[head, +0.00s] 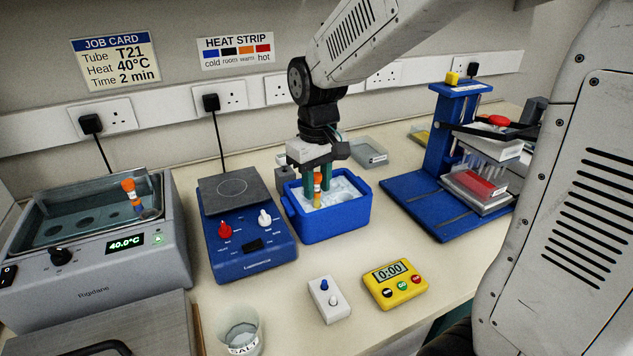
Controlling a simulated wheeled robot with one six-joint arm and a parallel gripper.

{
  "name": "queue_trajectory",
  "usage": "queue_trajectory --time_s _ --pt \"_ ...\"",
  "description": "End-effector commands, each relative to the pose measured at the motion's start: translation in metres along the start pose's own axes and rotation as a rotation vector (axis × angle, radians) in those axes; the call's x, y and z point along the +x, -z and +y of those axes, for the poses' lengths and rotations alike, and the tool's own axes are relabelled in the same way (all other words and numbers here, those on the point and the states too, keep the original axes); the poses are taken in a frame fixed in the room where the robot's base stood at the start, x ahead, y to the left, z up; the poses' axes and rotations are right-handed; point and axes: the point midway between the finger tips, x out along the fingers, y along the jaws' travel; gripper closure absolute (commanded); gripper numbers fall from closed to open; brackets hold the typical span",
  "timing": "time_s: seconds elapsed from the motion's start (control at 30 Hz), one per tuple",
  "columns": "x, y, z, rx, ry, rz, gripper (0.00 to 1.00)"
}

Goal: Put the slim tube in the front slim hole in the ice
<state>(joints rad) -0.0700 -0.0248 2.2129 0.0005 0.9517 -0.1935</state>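A slim tube (317,194) with an orange top and a yellowish lower part stands upright between the green fingers of my gripper (318,188). The fingers flank it closely and appear shut on it. Tube and fingertips are over the white ice (347,189) in the blue ice box (335,222). The tube's lower end is at the ice, left of the box's middle. I cannot tell how deep it sits or which hole it is in. A dark round hole shows in the ice to the right. The other holes are not clear.
Another orange-capped tube (131,194) stands in the water bath (95,255) at left. A blue hot plate (246,237) is left of the ice box, and a blue stand (455,150) is to the right. A yellow timer (395,284) and white switch box (329,299) lie in front.

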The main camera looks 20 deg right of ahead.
Motion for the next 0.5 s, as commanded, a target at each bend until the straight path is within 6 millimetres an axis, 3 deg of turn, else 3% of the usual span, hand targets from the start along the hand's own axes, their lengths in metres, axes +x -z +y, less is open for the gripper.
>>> queue_trajectory --time_s 0.33,0.5 --pt "-0.001 0.0 0.0 0.0 0.0 0.0 0.55" --pt "-0.02 0.001 0.0 0.0 -0.001 0.004 0.55"
